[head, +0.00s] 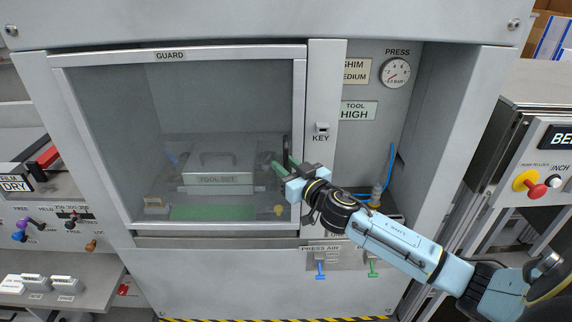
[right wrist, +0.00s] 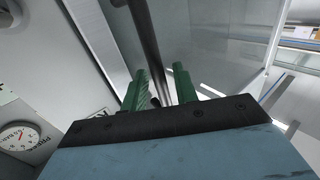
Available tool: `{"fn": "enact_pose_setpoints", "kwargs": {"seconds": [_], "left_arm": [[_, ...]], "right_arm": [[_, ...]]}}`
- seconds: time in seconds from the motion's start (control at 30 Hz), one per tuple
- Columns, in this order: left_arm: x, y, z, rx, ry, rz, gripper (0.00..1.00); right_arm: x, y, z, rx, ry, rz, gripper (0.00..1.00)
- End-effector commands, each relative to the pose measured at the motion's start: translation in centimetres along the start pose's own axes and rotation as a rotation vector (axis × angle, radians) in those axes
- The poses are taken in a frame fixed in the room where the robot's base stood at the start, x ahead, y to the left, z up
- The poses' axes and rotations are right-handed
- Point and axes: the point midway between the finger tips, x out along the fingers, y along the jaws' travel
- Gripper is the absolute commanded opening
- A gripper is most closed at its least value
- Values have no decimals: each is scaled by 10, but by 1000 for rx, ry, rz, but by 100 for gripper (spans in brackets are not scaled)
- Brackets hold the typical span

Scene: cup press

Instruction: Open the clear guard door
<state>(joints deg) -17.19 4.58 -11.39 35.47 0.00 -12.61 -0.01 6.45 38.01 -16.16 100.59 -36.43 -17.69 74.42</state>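The clear guard door (head: 215,100), a framed see-through panel under the GUARD label, looks closed across the front of the press. Its dark vertical handle (head: 286,147) is by the right side of the frame. My right gripper (head: 284,163) is at this handle, with its green fingers pointing toward the door. In the right wrist view, the dark handle bar (right wrist: 148,40) runs between the two green fingers (right wrist: 161,82). The fingers stand apart with space beside the bar, and I see no clear grip. My left gripper is not in view.
Behind the door are a grey TOOLSET case (head: 218,165) and a green mat (head: 212,212). Right of the door are a KEY switch (head: 322,128), a press gauge (head: 395,73) and a blue hose (head: 391,165). A side panel with a red button (head: 536,190) stands at right.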

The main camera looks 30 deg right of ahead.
Motion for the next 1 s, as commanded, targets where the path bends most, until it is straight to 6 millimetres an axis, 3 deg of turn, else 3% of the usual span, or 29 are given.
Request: {"fn": "enact_pose_setpoints", "kwargs": {"seconds": [0.27,0.5,0.83,1.0], "left_arm": [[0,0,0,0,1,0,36],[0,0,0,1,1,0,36],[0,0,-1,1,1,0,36],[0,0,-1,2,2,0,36]], "right_arm": [[2,0,0,0,0,0,29],[1,0,0,0,0,0,0],[2,-1,0,1,0,0,0],[4,-14,0,3,1,3,0]]}}
